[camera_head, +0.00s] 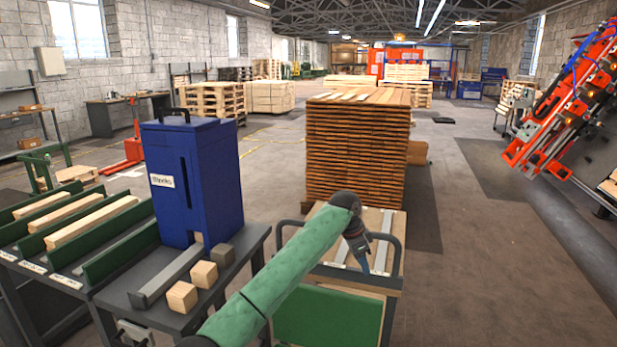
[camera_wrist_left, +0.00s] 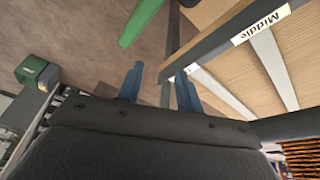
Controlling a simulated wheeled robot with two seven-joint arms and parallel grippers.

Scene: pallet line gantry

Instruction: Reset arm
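My left arm reaches in from the lower left in the head view, in a green sleeve, and bends down at a dark joint. My left gripper (camera_head: 358,246) points down over the wooden top of a cart (camera_head: 326,222). In the left wrist view its two blue fingers (camera_wrist_left: 160,80) stand apart with nothing between them, so it is open and empty. The same view shows the cart's wooden boards (camera_wrist_left: 225,60), grey strips and a "Middle" label close to the fingers. I cannot tell whether a finger touches the cart edge. My right gripper is not in view.
A blue box dispenser (camera_head: 208,180) stands on a dark table at the left, with small wooden blocks (camera_head: 182,296) in front. Green racks (camera_head: 108,240) hold timber beams. A tall stack of boards (camera_head: 357,150) stands behind the cart. Floor at the right is open below orange machinery (camera_head: 570,100).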

